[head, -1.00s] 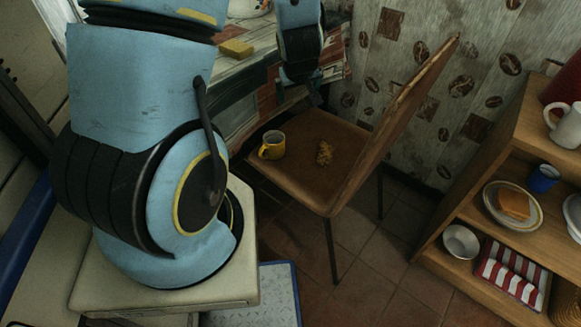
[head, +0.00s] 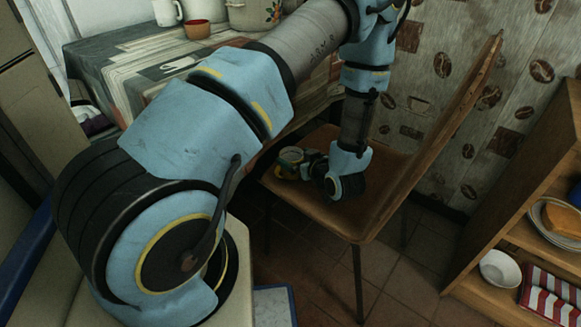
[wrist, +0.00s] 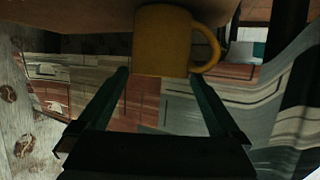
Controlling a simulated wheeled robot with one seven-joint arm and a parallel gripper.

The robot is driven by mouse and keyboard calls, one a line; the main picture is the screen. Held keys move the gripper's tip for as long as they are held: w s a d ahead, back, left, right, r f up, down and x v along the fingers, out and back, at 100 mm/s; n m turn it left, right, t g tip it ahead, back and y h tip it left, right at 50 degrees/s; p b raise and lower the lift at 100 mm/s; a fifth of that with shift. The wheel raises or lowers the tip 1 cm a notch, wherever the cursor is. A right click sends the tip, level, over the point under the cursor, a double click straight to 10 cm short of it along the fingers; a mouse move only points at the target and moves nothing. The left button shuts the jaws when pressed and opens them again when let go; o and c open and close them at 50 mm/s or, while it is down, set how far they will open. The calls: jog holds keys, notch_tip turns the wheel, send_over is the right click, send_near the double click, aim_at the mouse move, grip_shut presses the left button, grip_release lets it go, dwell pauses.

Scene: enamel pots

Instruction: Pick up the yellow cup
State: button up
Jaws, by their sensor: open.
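The yellow cup (head: 289,157) stands on the brown chair seat (head: 376,205), partly hidden behind my gripper in the head view. My gripper (head: 303,164) is low over the seat, close beside the cup. In the wrist view the cup (wrist: 163,42) fills the top middle, with its handle (wrist: 209,47) to the right. My gripper's two fingers (wrist: 159,76) are open and point at the cup, one towards each side of it. The fingertips are at the cup's near edge; I cannot tell whether they touch it.
The chair's tall back (head: 437,120) rises right of my arm. A table (head: 120,75) with a red-brown cup (head: 197,29) and pots stands behind. A wooden shelf (head: 510,238) with a white bowl (head: 499,268) is at the right. Floor shows between chair and shelf.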

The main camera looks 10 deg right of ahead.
aim_at(287, 152)
jog(key=shift+x, duration=1.55)
jog(key=shift+c, duration=0.2)
jog(key=c, duration=1.3)
jog(key=shift+o, duration=0.2)
